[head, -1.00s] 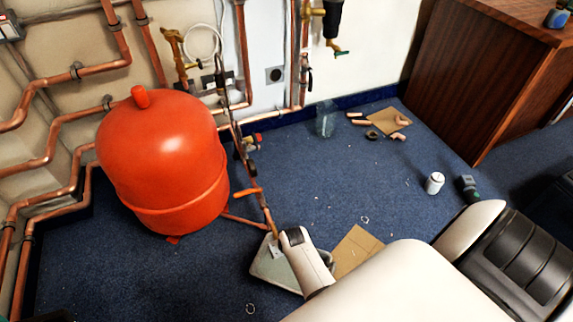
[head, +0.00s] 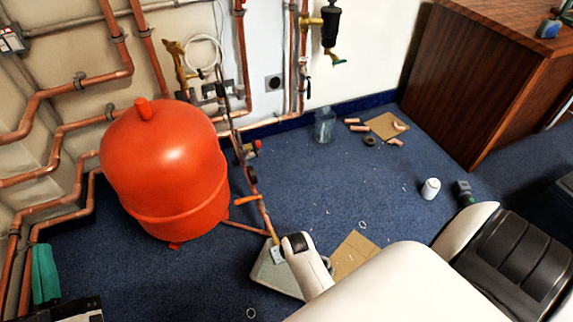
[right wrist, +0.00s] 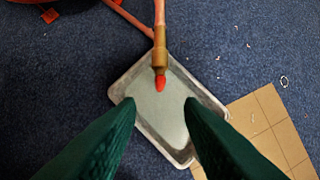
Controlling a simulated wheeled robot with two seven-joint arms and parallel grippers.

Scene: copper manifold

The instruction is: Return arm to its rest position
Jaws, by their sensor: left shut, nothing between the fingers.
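My left gripper (head: 45,272) is at the lower left edge of the head view. Its green fingers are together, pointing up the picture, with nothing between them. My right arm reaches in from the lower right of the head view, and its fingers are hidden there. In the right wrist view my right gripper (right wrist: 159,101) has its two green fingers well apart and empty. They are above a shallow grey tray (right wrist: 150,128) on the carpet. A copper pipe with a brass end and red tip (right wrist: 160,82) comes down over the tray, ahead of the fingers.
A red tank (head: 165,170) stands between the left gripper and the copper pipework (head: 250,170). Copper pipes line the left wall. Cardboard (head: 352,255), a white can (head: 430,188) and a clear container (head: 324,125) are on the blue carpet. A wooden cabinet (head: 500,80) stands at right.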

